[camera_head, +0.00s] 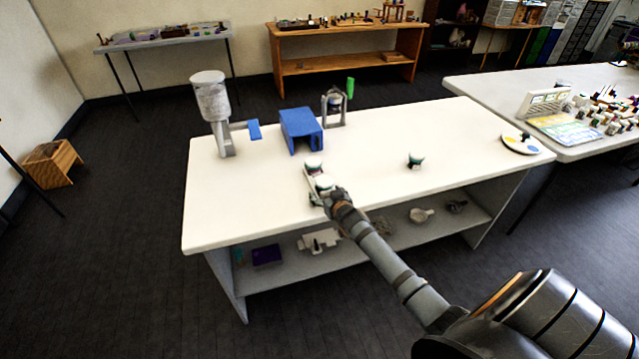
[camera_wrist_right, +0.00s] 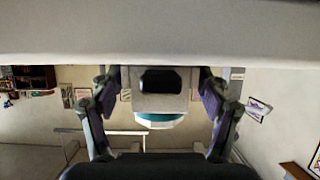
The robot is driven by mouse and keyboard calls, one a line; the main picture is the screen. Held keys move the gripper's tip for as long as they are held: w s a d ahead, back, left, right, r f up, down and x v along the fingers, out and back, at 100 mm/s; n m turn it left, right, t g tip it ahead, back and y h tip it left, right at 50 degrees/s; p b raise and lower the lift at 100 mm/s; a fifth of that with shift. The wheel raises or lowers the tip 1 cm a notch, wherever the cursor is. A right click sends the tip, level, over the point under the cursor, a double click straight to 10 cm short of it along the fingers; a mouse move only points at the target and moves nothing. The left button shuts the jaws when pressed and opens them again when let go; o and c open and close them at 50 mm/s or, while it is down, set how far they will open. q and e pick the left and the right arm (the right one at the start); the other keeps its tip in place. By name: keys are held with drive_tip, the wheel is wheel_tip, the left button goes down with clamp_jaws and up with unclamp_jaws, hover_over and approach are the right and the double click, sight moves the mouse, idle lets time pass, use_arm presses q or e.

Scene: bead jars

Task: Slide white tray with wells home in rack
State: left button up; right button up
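The white tray (camera_head: 311,186) shows as a narrow pale strip near the middle of the table, with white-lidded jars (camera_head: 314,163) on or beside it; its wells are too small to make out. My right gripper (camera_head: 330,194) is at its near end. In the right wrist view, the fingers of my right gripper (camera_wrist_right: 160,98) stand open on both sides of a white block (camera_wrist_right: 145,102) with a dark opening, seemingly the tray's end. A teal and white jar (camera_wrist_right: 158,121) shows behind it. A blue box-like housing (camera_head: 300,128), perhaps the rack, stands farther back. My left gripper is out of view.
A dispenser (camera_head: 212,103) with a blue paddle stands at the back left. A small stand (camera_head: 336,108) with a green lever is right of the blue housing. A lone jar (camera_head: 415,160) and a palette (camera_head: 521,145) stand to the right. The white table's (camera_head: 450,135) right part is mostly clear.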

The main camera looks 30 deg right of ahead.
drive_tip(key=c, duration=1)
drive_tip(key=shift+c, duration=0.2)
drive_tip(key=shift+w, duration=0.1)
drive_tip(key=shift+w+a+r+b, duration=0.15)
drive_tip(key=shift+w+b, duration=0.5)
drive_tip(key=shift+w, duration=0.6)
